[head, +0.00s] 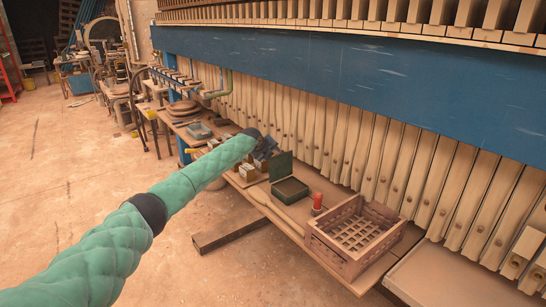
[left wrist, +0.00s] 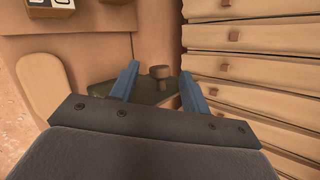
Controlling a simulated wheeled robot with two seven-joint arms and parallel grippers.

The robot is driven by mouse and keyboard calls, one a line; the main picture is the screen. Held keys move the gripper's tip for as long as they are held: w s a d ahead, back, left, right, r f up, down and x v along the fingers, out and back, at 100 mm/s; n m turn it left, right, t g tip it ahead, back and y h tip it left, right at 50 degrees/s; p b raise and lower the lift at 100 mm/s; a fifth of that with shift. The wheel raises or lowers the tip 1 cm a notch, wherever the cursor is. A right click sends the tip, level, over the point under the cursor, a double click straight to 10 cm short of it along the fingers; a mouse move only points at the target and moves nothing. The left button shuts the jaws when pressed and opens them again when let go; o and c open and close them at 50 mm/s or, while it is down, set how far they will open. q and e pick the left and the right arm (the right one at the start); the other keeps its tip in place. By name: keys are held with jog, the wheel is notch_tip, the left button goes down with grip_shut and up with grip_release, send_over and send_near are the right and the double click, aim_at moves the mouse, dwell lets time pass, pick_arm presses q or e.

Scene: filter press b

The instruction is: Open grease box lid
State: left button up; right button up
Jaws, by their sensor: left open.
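The grease box (head: 290,190) is a dark green box on the wooden bench in the head view. Its green lid (head: 281,166) stands raised, roughly upright, at the box's far left side. My left gripper (head: 267,147) is just left of and above the lid, small and dark in the head view; I cannot tell if it touches it. In the left wrist view the two blue fingers of the left gripper (left wrist: 158,88) are apart. Between and beyond them is a dark green surface (left wrist: 146,88) with a brown knob-like thing (left wrist: 159,72). My right gripper is out of view.
A slatted wooden crate (head: 354,236) and a red-topped item (head: 317,202) stand right of the box. A wooden paddle (head: 258,196) lies along the bench's front. Pale filter plates (head: 340,140) wall off the back. Open floor (head: 80,200) lies left.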

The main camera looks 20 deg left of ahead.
pick_arm(q)
jog(key=b+v, duration=0.1)
jog(key=v, duration=0.5)
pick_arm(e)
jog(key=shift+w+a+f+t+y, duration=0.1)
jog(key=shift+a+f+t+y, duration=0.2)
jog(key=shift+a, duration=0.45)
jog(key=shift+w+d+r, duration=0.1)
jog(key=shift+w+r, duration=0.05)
